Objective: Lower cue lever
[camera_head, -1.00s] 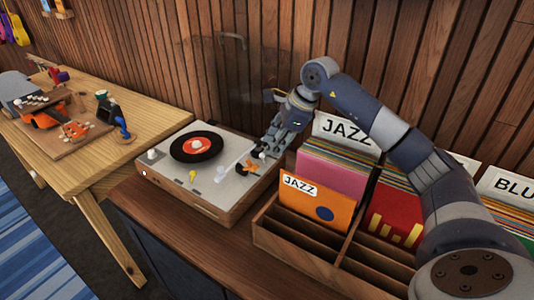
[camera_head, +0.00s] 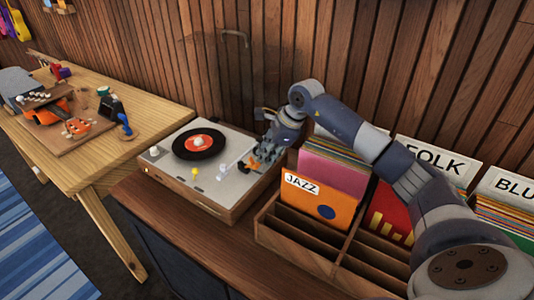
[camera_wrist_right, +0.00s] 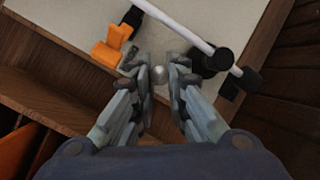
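The turntable (camera_head: 228,192) stands on a brown cabinet, with a black record (camera_head: 180,150) with an orange label on its platter. My right gripper (camera_head: 262,162) is low over the turntable's right rear corner. In the right wrist view, my right fingertips (camera_wrist_right: 162,82) stand close on either side of a small silver ball (camera_wrist_right: 159,75), perhaps the cue lever's knob. Whether they grip it I cannot tell. The lever's stem is hidden. An orange part (camera_wrist_right: 112,46) is beside the left finger. The white tonearm (camera_wrist_right: 180,20) runs past the fingertips to its black pivot. My left gripper is out of view.
A wooden record crate (camera_head: 285,238) with JAZZ, FOLK and BLU-labelled sections stands close right of the turntable. A plank wall (camera_head: 360,70) is behind.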

